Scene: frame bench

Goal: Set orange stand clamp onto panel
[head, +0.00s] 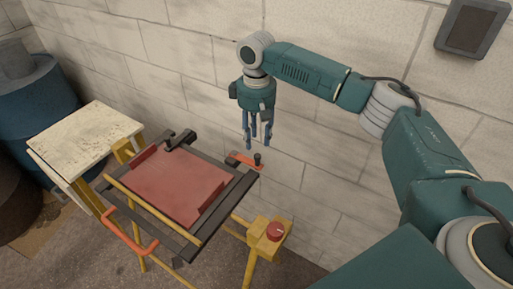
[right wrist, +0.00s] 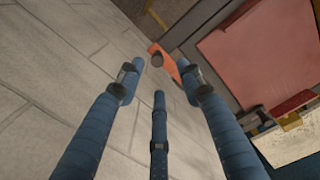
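The red panel (head: 178,187) lies in the frame, to the left of the clamp. My right gripper (head: 257,143) hangs above and close to the clamp, fingers pointing down and apart, with nothing between them. In the right wrist view the clamp (right wrist: 171,66) shows beyond the spread fingertips, partly behind one finger; the panel (right wrist: 265,55) is at upper right. My left gripper is out of view.
The yellow-legged bench has a red knob (head: 274,231) on a yellow block at front right and an orange handle (head: 133,240) at the front. A worn pale tabletop (head: 85,140) stands left, beside a blue drum (head: 40,105). A block wall (head: 170,50) rises close behind.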

